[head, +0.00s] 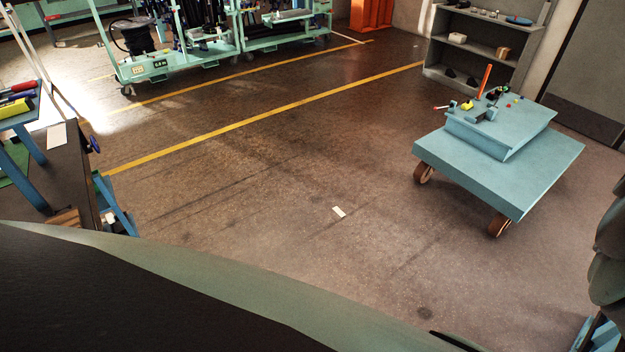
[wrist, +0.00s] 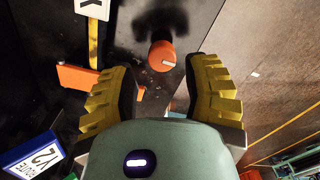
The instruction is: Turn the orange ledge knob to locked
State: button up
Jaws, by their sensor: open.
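In the wrist view the orange knob (wrist: 163,56) sits on a dark ledge near its edge. It is round, with a pale line across its face. My gripper (wrist: 162,88) is open. Its two yellow ridged fingers stand to the left and right, and the knob lies between and a little beyond their tips, apart from both. A small orange mark (wrist: 141,93) is on the dark surface below and left of the knob. I cannot tell from the line whether the knob is at locked. The knob and my gripper do not show in the head view.
An orange block (wrist: 84,77) with a yellow strip lies left of the knob. A blue and white "2 ROUTE" sign (wrist: 35,157) is at lower left. In the head view a blue cart (head: 480,175) stands at right, and a workbench (head: 62,170) at left. Open floor lies between.

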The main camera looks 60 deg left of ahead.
jog(key=shift+a+f+b, duration=0.1)
jog(key=shift+f+b, duration=0.4)
jog(key=shift+f, duration=1.4)
grip_shut()
